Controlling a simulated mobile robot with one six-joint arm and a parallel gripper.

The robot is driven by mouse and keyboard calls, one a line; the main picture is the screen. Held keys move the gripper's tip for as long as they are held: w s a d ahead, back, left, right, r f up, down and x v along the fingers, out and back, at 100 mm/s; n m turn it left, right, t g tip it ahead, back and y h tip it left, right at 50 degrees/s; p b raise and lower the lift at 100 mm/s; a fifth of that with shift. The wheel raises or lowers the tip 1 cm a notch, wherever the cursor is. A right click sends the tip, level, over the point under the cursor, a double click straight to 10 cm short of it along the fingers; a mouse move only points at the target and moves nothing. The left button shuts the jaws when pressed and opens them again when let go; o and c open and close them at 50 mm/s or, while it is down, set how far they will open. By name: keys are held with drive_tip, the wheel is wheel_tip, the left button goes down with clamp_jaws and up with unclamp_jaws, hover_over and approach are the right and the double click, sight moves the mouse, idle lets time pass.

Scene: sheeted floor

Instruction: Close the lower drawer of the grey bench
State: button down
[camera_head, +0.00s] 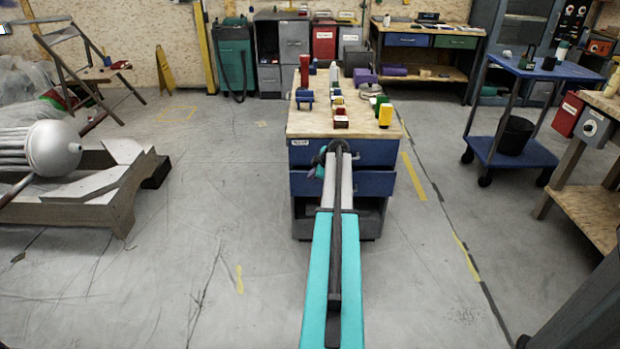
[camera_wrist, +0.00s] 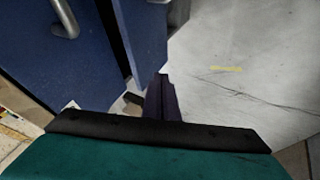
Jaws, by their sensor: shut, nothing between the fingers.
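The grey bench (camera_head: 303,221) stands ahead with a wooden top and two blue drawers. The upper drawer (camera_head: 301,156) has a label at its left. The lower drawer (camera_head: 376,185) is below it, and its front seems to jut out a little. My gripper (camera_head: 319,171) is in front of the drawer fronts, left of centre, partly hidden by my arm. In the wrist view, my gripper's dark fingers (camera_wrist: 162,95) are together and empty, close to the edges of the blue fronts. A blue front with a metal handle (camera_wrist: 66,18) is at the left. I cannot tell whether the fingers touch a drawer.
Small coloured items, including a yellow one (camera_head: 385,116), stand on the bench top. A blue trolley (camera_head: 515,152) stands at the right. The floor on both sides of the bench is mostly clear.

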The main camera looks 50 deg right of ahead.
drive_tip(key=v, duration=0.7)
drive_tip(key=c, duration=2.5)
unclamp_jaws()
drive_tip(key=shift+r, duration=0.1)
